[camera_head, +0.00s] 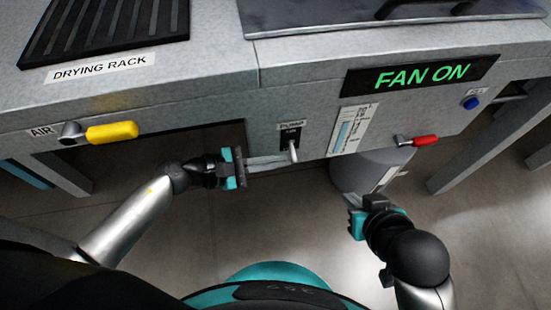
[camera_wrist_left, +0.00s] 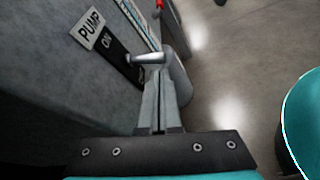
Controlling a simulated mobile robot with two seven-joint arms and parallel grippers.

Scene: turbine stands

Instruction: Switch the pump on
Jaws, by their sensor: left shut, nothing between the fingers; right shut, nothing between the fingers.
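The pump switch is a black plate (camera_head: 291,136) on the grey front panel, with a PUMP label above it and ON at its upper end. Its silver lever (camera_head: 293,151) sticks out near the plate's lower end; it also shows in the left wrist view (camera_wrist_left: 148,59). My left gripper (camera_head: 308,159) is shut and empty, its fingertips just below the lever; in the left wrist view the fingertips overlap the lever's end, and I cannot tell whether they touch. My right gripper (camera_head: 357,216) is shut and empty, low in front of a grey cylinder.
A yellow AIR handle (camera_head: 111,132) is on the panel at left, under the drying rack (camera_head: 110,28). A red handle (camera_head: 424,140) and blue button (camera_head: 471,103) are at right. A display (camera_head: 420,76) reads FAN ON. The grey cylinder (camera_head: 365,172) stands under the panel.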

